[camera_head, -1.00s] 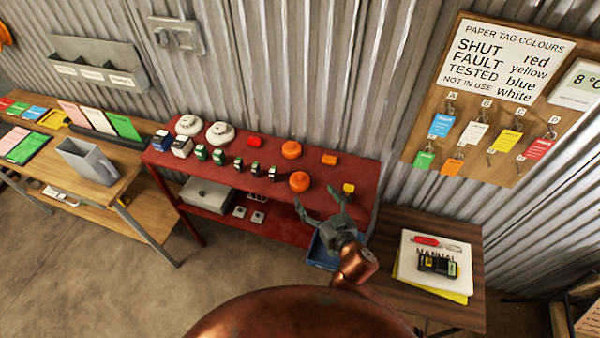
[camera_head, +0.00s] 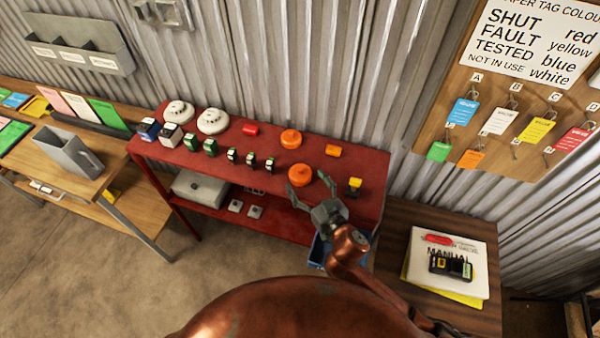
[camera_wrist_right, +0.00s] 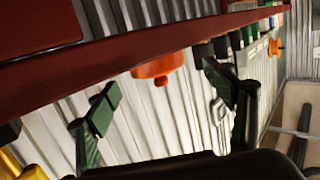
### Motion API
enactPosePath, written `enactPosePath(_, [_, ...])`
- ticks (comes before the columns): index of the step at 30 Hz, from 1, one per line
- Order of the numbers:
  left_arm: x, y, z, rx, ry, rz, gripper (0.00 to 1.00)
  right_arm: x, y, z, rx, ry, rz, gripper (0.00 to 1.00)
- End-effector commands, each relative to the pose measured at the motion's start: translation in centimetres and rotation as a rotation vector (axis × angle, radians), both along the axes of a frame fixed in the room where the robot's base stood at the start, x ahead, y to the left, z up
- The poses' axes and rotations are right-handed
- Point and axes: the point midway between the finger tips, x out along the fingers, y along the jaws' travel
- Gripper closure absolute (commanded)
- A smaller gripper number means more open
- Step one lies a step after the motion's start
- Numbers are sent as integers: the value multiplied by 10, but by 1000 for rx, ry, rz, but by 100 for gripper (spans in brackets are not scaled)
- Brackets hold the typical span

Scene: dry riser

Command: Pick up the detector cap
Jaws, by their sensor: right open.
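Two round orange caps, which look like detector caps, sit on the red bench. The near orange cap (camera_head: 301,174) is close to the front edge, and the far orange cap (camera_head: 291,138) is behind it. My right gripper (camera_head: 305,180) is open and empty, its fingers spread on either side of the near cap in the head view. In the right wrist view, an orange cap (camera_wrist_right: 158,65) with a small knob shows between the open fingers (camera_wrist_right: 158,82), apart from them. My left gripper is not in view.
The red bench (camera_head: 350,165) also holds white detectors (camera_head: 212,121), small boxes (camera_head: 172,135), a red piece (camera_head: 250,129), an orange cylinder (camera_head: 333,150) and a yellow-topped item (camera_head: 354,185) right of the gripper. A blue bin (camera_head: 318,250) sits below the gripper.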

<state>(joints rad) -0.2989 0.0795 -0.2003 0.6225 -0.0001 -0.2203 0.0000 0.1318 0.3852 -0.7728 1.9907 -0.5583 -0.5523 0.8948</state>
Motion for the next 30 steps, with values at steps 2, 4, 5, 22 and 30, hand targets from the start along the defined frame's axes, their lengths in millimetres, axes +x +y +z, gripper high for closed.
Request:
enactPosePath(2, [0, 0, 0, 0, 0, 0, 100, 9, 4, 0, -2, -2, 0, 24])
enactPosePath(4, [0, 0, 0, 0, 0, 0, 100, 20, 8, 0, -4, -3, 1, 24])
enactPosePath(5, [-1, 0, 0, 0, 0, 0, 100, 24, 10, 0, -3, -4, 1, 24])
enactPosePath(22, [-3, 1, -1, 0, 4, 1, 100, 45, 21, -5, 0, 1, 1, 31])
enactPosePath(30, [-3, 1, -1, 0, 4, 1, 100, 45, 20, -5, 0, 1, 1, 49])
